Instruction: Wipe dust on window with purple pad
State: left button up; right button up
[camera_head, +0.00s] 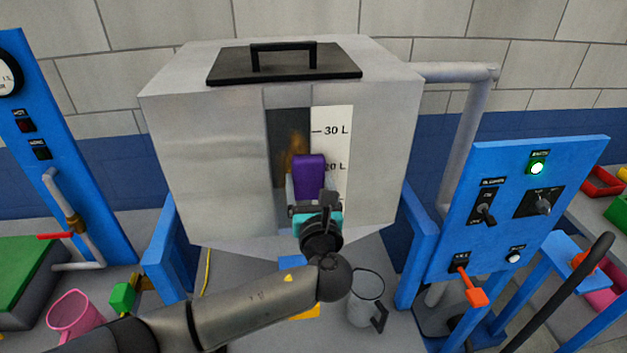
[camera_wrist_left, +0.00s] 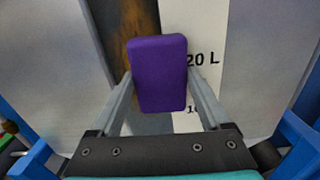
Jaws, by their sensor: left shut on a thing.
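A purple pad (camera_head: 309,177) is held upright between the fingers of my left gripper (camera_head: 311,190), in front of the tank's window. It also shows in the left wrist view (camera_wrist_left: 158,74), with a finger at each side. The window (camera_head: 288,125) is a dark vertical strip on the front of the grey tank. Brown dust (camera_head: 294,143) shows on it above the pad, and also in the left wrist view (camera_wrist_left: 136,24). My right gripper is not in view.
A white litre scale (camera_head: 333,140) is right of the window. A blue control panel (camera_head: 522,205) with an orange-handled lever stands at right. A pink jug (camera_head: 75,318) and a green block (camera_head: 122,297) are at lower left.

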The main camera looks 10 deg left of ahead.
aim_at(293, 172)
pick_arm(q)
jog(key=shift+s+a+p, duration=0.3)
jog(key=shift+a, duration=0.85)
jog(key=shift+s+a+p, duration=0.3)
jog(key=shift+a, duration=0.8)
jog(key=shift+s+a+p, duration=0.3)
jog(key=shift+a, duration=0.85)
jog(key=shift+r, duration=1.35)
jog(key=shift+w+d, duration=0.2)
jog(key=shift+d, duration=0.8)
jog(key=shift+w+d, duration=0.2)
jog(key=shift+d, duration=0.75)
jog(key=shift+w+d, duration=0.35)
jog(key=shift+d, duration=0.55)
jog(key=shift+w+d, duration=0.3)
jog(key=shift+d, duration=0.6)
jog(key=shift+r, duration=1.4)
jog(key=shift+s+a, duration=0.35)
jog(key=shift+a, duration=0.95)
jog(key=shift+s+a, duration=0.4)
jog(key=shift+a, duration=0.85)
jog(key=shift+s+a, duration=0.35)
jog(key=shift+a, duration=0.95)
